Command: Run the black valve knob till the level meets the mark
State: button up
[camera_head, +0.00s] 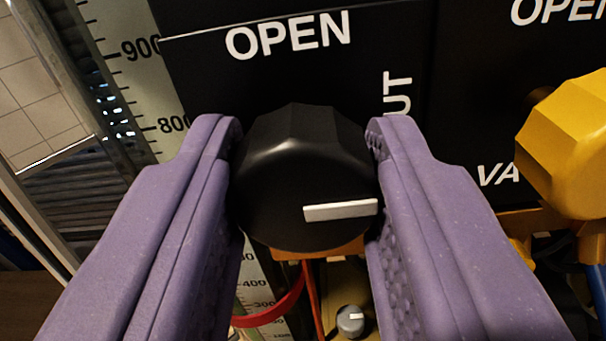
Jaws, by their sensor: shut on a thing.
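The black valve knob (300,150) sits in the middle of the view. It is faceted, with a white pointer bar that points right. My gripper (306,165) is shut on the knob, one purple finger against each side. A black panel (380,40) with the word OPEN is behind and above the knob. At the upper left is a scale (115,70) with marks near 900 and 800. I cannot make out a liquid level or a level mark. Part of another scale (255,290), with numbers near 400 and 300, shows below the knob, partly hidden by my left finger.
A yellow knob (575,140) stands close to the right of my right finger. A small grey knob (350,320) sits below, between the fingers. A red hose (275,312) curves under the black knob. Blue tubing (594,285) runs at the lower right edge.

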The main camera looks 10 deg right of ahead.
jog(key=n+b, duration=0.3)
jog(key=shift+f, duration=0.25)
jog(key=shift+r+n+b, duration=0.25)
jog(key=shift+n+b, duration=0.5)
jog(key=shift+n, duration=0.25)
jog(key=o, duration=1)
jog(key=shift+s, duration=0.1)
jog(key=v, duration=0.7)
jog(key=shift+s+a, duration=0.1)
jog(key=shift+s, duration=0.2)
